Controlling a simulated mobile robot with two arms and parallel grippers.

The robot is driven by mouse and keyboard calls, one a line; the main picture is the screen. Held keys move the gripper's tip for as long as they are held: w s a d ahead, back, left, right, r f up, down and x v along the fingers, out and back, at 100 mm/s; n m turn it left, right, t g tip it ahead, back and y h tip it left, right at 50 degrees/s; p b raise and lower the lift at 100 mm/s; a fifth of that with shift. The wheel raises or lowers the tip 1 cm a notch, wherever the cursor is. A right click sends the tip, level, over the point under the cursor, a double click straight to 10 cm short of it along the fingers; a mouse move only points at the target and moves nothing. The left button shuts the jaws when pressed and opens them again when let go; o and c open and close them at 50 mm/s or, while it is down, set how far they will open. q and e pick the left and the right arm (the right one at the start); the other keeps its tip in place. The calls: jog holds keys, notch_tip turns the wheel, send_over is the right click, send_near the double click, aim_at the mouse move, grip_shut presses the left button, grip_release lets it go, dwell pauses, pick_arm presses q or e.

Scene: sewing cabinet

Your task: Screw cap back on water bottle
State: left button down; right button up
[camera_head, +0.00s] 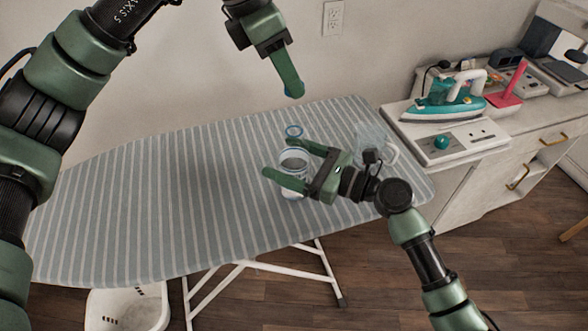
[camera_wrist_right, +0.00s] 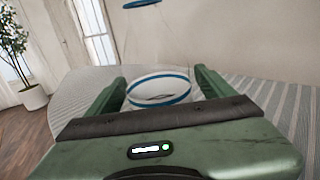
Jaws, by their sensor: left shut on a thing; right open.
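The clear, whitish water bottle (camera_head: 295,164) stands on the striped ironing board. My open right gripper (camera_head: 279,157) has its fingers on either side of it. A blue oval (camera_wrist_right: 142,4) shows above the bottle in the wrist view.
The ironing board (camera_head: 150,200) is clear on its left. A transparent pitcher (camera_head: 371,138) stands close behind my right gripper. A teal iron (camera_head: 445,100) rests on the cabinet at right. A white basket (camera_head: 125,308) is on the floor.

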jog(key=shift+w+a, duration=0.25)
jog(key=shift+a, duration=0.3)
grip_shut()
pick_arm(q)
jog(key=shift+f, duration=2.5)
jog(key=shift+f, duration=0.9)
jog(key=shift+f, duration=0.55)
